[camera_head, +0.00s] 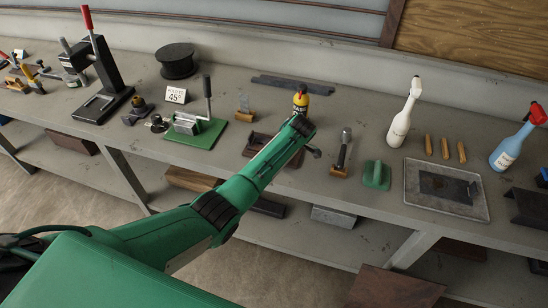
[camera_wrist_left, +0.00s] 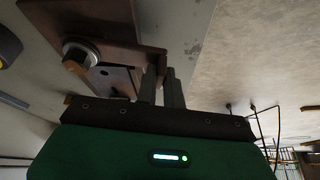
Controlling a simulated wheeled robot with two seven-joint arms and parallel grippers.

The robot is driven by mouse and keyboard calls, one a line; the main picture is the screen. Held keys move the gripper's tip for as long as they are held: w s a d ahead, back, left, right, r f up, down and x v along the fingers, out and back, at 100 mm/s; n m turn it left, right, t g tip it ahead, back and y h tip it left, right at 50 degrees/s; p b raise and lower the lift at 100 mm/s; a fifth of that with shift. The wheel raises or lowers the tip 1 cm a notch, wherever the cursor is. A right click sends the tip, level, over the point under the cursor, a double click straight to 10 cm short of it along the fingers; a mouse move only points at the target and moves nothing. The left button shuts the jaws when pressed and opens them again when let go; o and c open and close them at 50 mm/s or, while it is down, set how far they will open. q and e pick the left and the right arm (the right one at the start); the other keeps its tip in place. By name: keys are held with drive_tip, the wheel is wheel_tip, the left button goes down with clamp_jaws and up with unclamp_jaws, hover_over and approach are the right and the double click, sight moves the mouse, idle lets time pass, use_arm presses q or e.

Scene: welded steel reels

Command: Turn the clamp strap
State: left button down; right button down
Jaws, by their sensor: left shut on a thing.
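The contact is dark and partly hidden. In the head view my left gripper (camera_head: 312,150) is at the fixture's right side, its fingers mostly hidden. My right gripper is not in view.
A green-based toggle clamp (camera_head: 195,130) is to the left. The bench's front edge is near.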

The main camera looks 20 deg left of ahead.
use_arm(q)
drive_tip(key=shift+d+n, duration=0.45)
drive_tip(key=shift+n, duration=0.05)
drive_tip(key=c, duration=1.5)
unclamp_jaws()
drive_tip(key=b+v, duration=0.1)
drive_tip(key=v, duration=0.6)
drive_tip(key=b+v, duration=0.2)
drive_tip(key=v, duration=0.5)
drive_tip(key=shift+w+b, duration=0.2)
drive_tip(key=shift+b, duration=0.1)
drive_tip(key=shift+a+f, duration=0.1)
drive_tip(key=shift+f, duration=0.05)
